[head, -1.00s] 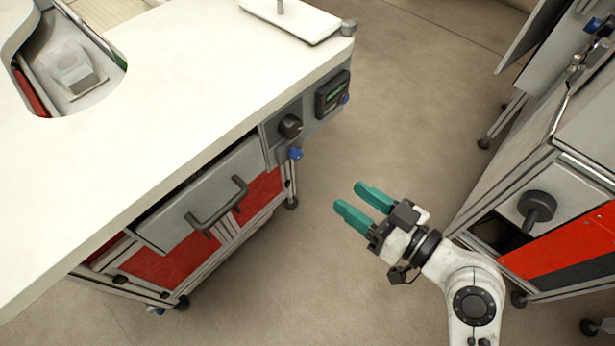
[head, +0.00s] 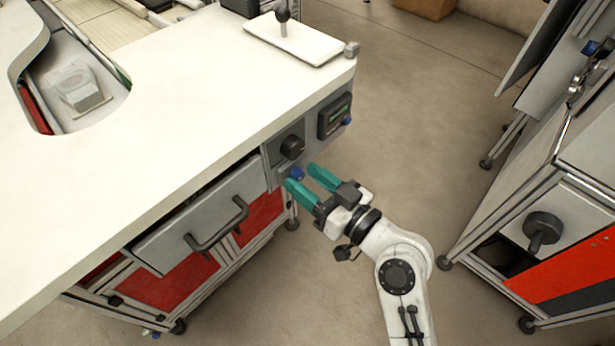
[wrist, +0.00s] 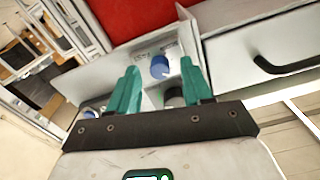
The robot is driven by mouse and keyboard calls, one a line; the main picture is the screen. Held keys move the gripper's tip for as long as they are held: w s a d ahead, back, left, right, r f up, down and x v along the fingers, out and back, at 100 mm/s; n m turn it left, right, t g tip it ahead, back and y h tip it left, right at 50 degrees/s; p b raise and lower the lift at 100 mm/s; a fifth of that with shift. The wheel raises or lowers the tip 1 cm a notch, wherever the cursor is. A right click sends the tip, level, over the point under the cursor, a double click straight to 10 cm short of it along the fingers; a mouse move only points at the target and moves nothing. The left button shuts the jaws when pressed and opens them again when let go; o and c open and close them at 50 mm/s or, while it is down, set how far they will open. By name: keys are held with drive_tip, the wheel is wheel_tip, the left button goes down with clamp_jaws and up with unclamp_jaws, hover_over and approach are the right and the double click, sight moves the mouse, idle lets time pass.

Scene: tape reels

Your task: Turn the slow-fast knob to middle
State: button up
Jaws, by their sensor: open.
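In the wrist view the blue knob (wrist: 160,67) shows between the fingers. The dark knob (wrist: 174,98) is partly hidden behind the gripper's edge. Contact with either knob cannot be told.
A small display box (head: 335,116) is right of the knob. A drawer with a dark handle (head: 217,225) is to the left. The white tabletop (head: 170,120) overhangs above. Another cabinet (head: 567,225) stands at right, with open floor between.

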drive_tip(key=shift+w+a, duration=0.1)
drive_tip(key=shift+a, duration=0.05)
clamp_jaws()
idle(0.4)
